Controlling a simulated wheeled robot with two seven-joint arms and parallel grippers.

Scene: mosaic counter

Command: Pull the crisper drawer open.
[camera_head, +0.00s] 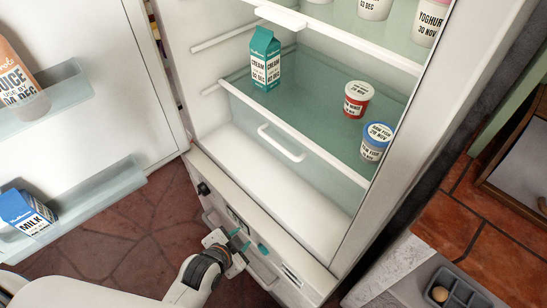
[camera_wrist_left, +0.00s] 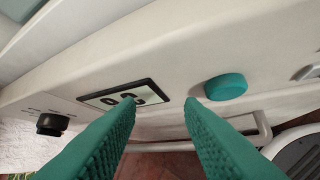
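The crisper drawer (camera_head: 315,163) sits low in the open fridge, under a glass shelf, with a white bar handle (camera_head: 282,145) on its front. It looks shut. My left gripper (camera_head: 240,239) is outside the fridge, below and in front of the drawer, at the lower front panel. Its two teal fingers are apart with nothing between them; the gap also shows in the left wrist view (camera_wrist_left: 160,102). The gripper is well apart from the drawer handle. The drawer is not recognisable in the left wrist view. My right gripper is not in view.
The open fridge door (camera_head: 95,70) stands at the left with juice and milk cartons. Cream (camera_head: 265,60), a red tub (camera_head: 357,100) and a blue-lidded tub (camera_head: 376,141) stand on the glass. The lower panel has a display (camera_wrist_left: 125,95), teal knob (camera_wrist_left: 226,87) and bar handle (camera_wrist_left: 263,130).

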